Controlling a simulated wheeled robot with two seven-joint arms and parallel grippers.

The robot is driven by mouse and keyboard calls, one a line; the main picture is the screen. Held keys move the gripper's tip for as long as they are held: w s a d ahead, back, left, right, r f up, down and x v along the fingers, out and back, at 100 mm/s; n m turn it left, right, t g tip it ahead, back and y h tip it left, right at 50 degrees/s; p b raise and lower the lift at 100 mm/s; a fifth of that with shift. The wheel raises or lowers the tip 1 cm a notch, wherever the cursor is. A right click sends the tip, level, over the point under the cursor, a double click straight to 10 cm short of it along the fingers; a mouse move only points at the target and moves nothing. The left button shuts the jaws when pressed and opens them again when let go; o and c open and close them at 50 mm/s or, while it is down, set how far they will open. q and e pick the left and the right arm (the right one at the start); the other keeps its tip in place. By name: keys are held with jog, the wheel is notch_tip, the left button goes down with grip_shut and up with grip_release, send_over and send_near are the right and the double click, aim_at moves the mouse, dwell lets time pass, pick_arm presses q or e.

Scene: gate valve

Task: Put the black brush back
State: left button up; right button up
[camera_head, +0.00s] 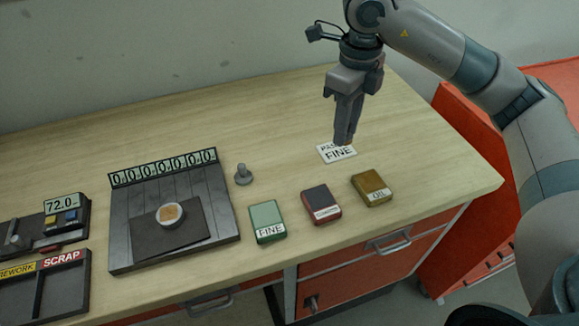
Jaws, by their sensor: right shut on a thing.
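I cannot pick out a black brush clearly anywhere else on the bench. My left gripper is not in view.
On the wooden bench (275,110) stand a green block (266,216) marked FINE, a dark red block (318,198) and a yellow-brown block (371,184) marked OIL. A grey knob (243,176), a dark board (130,229) with a round part (170,213), and trays (55,292) lie left.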

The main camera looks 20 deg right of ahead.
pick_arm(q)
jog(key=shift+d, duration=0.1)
pick_arm(e)
jog(key=shift+m, duration=0.3)
jog(key=shift+w+a+f, duration=0.15)
jog(key=shift+a+f, duration=0.05)
jog(key=shift+a, duration=0.1)
jog(key=w+a+f+p, duration=0.1)
jog(key=a+f, duration=0.1)
jog(key=a, duration=0.1)
jog(key=w+a+f+p, duration=0.2)
jog(key=a, duration=0.1)
jog(key=w+a+f+p, duration=0.1)
jog(key=w+a+f, duration=0.1)
jog(key=a, duration=0.1)
jog(key=shift+w+a+f+p, duration=0.1)
jog(key=shift+a+f+p, duration=0.15)
jog(key=shift+p, duration=0.05)
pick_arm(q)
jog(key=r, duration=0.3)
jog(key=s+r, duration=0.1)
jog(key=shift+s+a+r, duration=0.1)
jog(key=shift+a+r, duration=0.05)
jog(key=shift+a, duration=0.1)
